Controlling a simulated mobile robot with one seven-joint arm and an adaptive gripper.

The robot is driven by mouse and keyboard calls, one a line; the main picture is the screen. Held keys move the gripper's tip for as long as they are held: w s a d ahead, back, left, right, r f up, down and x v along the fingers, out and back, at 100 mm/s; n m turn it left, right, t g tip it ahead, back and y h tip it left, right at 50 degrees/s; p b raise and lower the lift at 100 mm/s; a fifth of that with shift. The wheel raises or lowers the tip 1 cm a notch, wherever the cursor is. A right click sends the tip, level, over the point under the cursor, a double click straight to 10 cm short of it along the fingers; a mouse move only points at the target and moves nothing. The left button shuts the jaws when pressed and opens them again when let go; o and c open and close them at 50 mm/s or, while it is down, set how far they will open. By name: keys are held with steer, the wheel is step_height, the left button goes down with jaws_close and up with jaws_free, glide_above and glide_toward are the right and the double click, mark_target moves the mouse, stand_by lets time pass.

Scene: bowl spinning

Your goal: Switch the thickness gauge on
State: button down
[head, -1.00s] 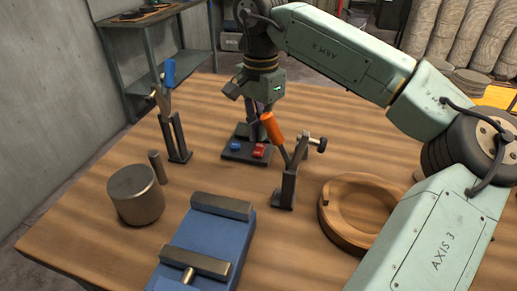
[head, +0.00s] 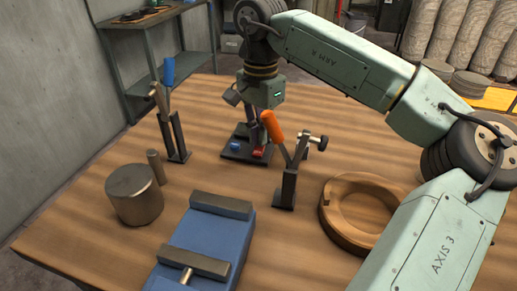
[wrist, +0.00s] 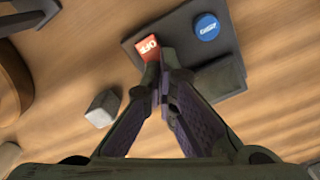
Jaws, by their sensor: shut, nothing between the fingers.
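The dark base (head: 233,154), which I take to be the thickness gauge, stands on the table beyond the orange-handled clamp. It carries a blue round button (head: 235,146) and a red switch (head: 258,152). In the wrist view the red switch (wrist: 147,47) reads OFF, and the blue button (wrist: 207,27) sits beside it on the base (wrist: 176,42). My gripper (wrist: 163,82) is shut and empty, its tips overlapping the near edge of the red switch in the picture. I cannot tell if they touch.
The orange-handled clamp (head: 288,186) stands close in front of the gauge. A blue-handled clamp (head: 173,135) is at left, a metal cylinder (head: 134,196) nearer. A blue vise (head: 215,237) and a wooden bowl (head: 345,238) are in front. Table (head: 210,105) behind is clear.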

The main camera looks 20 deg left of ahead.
steer(key=shift+f, duration=0.35)
steer(key=shift+r, duration=0.1)
step_height(320, 180, up, 7)
steer(key=p, duration=0.5)
steer(key=shift+p, duration=0.35)
stand_by(0.5)
